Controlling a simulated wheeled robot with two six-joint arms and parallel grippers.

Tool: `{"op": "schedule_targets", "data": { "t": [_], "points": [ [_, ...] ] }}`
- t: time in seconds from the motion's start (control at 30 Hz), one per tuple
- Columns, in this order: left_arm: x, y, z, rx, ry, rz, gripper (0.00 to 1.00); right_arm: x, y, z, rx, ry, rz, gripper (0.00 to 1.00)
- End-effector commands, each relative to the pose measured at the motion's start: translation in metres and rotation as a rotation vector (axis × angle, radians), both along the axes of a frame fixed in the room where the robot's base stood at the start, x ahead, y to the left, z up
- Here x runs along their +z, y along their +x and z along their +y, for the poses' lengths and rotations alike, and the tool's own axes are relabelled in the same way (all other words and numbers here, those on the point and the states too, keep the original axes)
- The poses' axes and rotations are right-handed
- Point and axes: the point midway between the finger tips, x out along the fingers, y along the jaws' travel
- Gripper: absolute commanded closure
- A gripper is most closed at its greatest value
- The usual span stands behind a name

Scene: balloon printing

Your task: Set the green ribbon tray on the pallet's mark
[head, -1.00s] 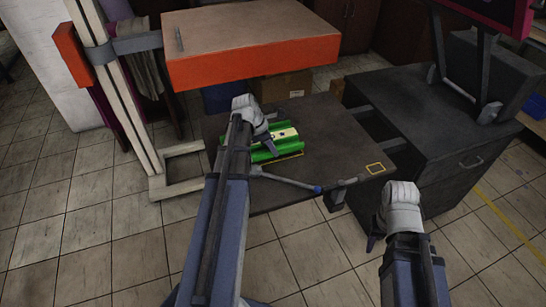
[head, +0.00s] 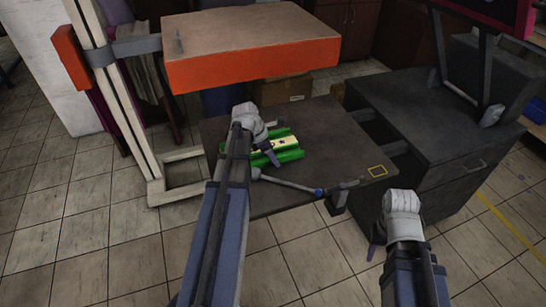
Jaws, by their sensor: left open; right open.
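The green ribbon tray (head: 287,145) has raised green sides and a pale strip with dark marks along its middle. It rests on the dark flat pallet (head: 320,135), toward its front left. My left gripper (head: 273,155) is open just above the tray, and its arm hides the tray's left part. I cannot tell whether the fingers touch it. No other yellow line shows beside the tray. My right gripper (head: 374,246) is open and empty, low in front of the dark cabinet.
An orange-sided board (head: 255,65) overhangs the pallet's back edge. A grey rod (head: 290,184) with a blue tip runs along the front edge. A dark drawer cabinet (head: 440,130) stands right. A pale upright frame (head: 120,110) stands left. The pallet's right half is clear.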

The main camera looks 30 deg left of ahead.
Motion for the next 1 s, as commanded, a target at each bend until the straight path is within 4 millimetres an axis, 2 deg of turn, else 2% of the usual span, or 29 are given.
{"op": "schedule_targets", "data": {
  "t": [0.27,0.47,1.0],
  "points": [
    [0.005,0.000,0.000,0.000,0.000,0.000,0.55,0.005,0.000,0.000,0.000,0.000,0.000,0.50],
    [0.021,-0.005,0.004,0.000,0.000,0.000,0.55,0.021,0.000,0.000,0.000,0.000,0.000,0.50],
    [0.099,-0.029,0.024,0.002,-0.001,0.000,0.55,0.099,0.000,0.000,0.000,0.000,0.000,0.50]
  ]
}}
